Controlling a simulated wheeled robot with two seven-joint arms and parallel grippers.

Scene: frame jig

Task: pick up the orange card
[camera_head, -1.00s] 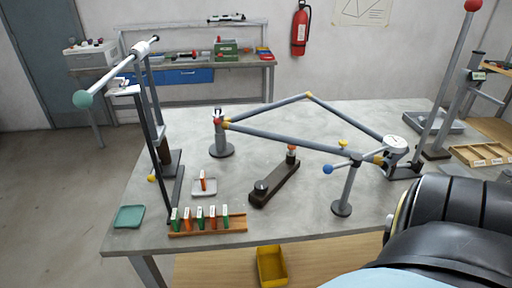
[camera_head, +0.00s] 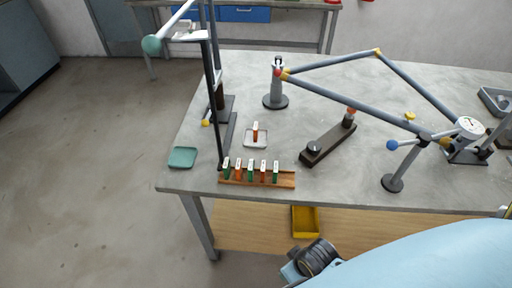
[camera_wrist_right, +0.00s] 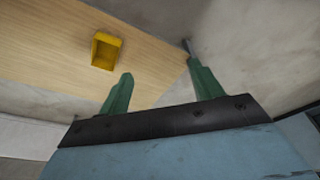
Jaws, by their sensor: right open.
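Orange cards with white tops show in the head view. One orange card (camera_head: 256,136) stands on a small pale tray (camera_head: 249,145). Two more, a left one (camera_head: 238,173) and a right one (camera_head: 263,174), stand in a wooden rack (camera_head: 285,182) at the table's front left edge, alternating with green cards (camera_head: 226,172). In the right wrist view my right gripper (camera_wrist_right: 160,68) is open, its two green fingers apart with nothing between them. No card shows in that view. My left gripper is in neither current view.
A yellow bin (camera_head: 305,222) sits on the wooden lower shelf (camera_head: 262,230); it also shows in the wrist view (camera_wrist_right: 106,52). A tall dark post stands behind the rack. A green tray (camera_head: 183,157) lies left, a dark bar fixture (camera_head: 328,143) right. Grey bars span the table.

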